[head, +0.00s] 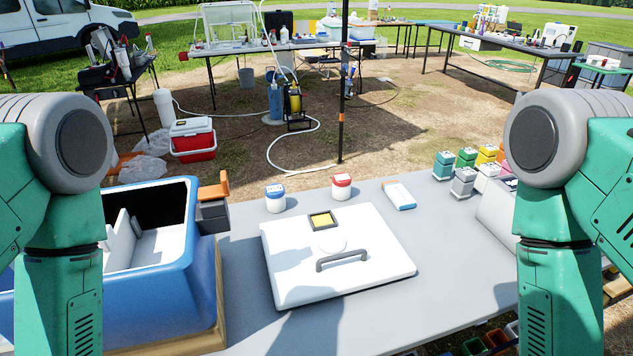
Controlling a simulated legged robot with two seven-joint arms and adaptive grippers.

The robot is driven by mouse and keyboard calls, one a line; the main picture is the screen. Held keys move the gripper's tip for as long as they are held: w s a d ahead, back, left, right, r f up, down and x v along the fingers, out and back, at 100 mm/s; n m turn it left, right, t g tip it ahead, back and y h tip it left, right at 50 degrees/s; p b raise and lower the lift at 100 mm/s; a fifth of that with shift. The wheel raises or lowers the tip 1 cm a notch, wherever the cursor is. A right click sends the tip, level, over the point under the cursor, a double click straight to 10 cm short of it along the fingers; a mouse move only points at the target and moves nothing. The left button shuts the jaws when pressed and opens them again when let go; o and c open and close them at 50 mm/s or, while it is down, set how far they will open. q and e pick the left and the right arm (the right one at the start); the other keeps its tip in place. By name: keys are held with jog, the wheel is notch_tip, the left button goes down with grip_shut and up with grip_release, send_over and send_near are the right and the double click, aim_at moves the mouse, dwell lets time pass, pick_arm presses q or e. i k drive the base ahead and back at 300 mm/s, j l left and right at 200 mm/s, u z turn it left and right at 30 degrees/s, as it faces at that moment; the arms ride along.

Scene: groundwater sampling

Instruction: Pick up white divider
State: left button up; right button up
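A blue cooler (184,275) stands open at the left of the table. Inside it, an upright white divider (123,240) shows near the left wall, and my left arm covers part of the cooler's left side. The divider's lower part and far end are hard to make out. My two green arms hang at the left and right edges of the head view. Neither gripper is in view, so I cannot tell what they hold.
A white lid (375,248) with a grey handle lies flat mid-table. Behind it are a blue-capped jar (275,203), a red-capped jar (341,190) and a white-and-blue pack (399,195). Several coloured bottles (466,160) stand at right.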

aim_at(119, 248)
jog(key=u, duration=1.2)
